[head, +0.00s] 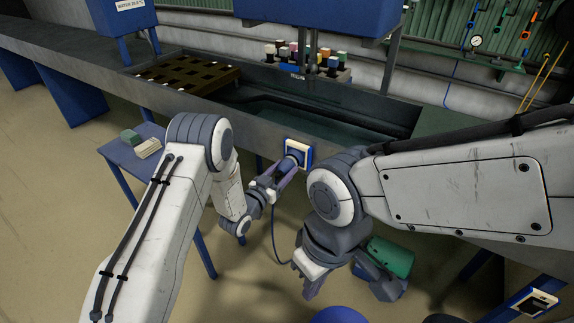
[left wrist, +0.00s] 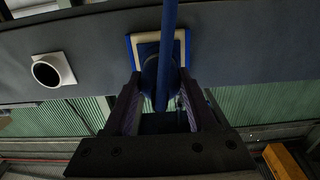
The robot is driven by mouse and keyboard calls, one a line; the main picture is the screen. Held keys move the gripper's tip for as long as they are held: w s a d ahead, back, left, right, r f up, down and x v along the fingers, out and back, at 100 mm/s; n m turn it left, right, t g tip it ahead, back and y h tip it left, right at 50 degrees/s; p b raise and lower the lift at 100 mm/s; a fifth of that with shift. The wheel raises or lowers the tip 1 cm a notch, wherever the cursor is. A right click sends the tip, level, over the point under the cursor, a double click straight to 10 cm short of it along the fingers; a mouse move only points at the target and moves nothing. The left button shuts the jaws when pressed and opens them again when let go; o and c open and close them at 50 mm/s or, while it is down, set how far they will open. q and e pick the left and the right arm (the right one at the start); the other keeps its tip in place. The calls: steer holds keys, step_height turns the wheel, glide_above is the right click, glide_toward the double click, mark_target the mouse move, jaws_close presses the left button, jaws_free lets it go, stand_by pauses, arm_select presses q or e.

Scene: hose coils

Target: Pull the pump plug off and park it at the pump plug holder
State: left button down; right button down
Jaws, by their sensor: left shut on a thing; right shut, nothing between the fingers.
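The blue pump plug (head: 292,158) sits at a blue-and-white framed socket (head: 305,149) on the front wall of the tank bench. My left gripper (head: 285,170) is shut on the plug; its fingers are on both sides of it. In the left wrist view the plug (left wrist: 150,72) is between the fingers, against the framed socket (left wrist: 132,45), and a blue cable (left wrist: 168,45) runs across it. I cannot tell whether the plug is fully seated. My right gripper (head: 313,286) is shut and empty, pointing down below the socket. I cannot tell which thing is the plug holder.
Another blue-and-white framed fitting (head: 536,302) is at the lower right. A white square fitting with a round opening (left wrist: 52,70) is beside the socket in the left wrist view. A small blue table (head: 125,153) stands left.

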mark_target(276, 177)
arm_select(q)
steer(key=shift+s+a, duration=0.1)
stand_by(0.3)
steer(key=shift+v, duration=1.2)
steer(key=shift+s+a+p, duration=0.2)
steer(key=shift+s+p, duration=0.1)
steer(key=shift+v, duration=2.75)
steer(key=shift+d, duration=0.15)
steer(key=s+d+b, duration=0.1)
steer(key=s+d, duration=0.2)
steer(key=d, duration=0.7)
steer(key=s+d+b, duration=0.1)
steer(key=s+d, duration=0.1)
steer(key=d, duration=0.8)
steer(key=shift+s, duration=0.4)
steer(key=shift+r, duration=0.1)
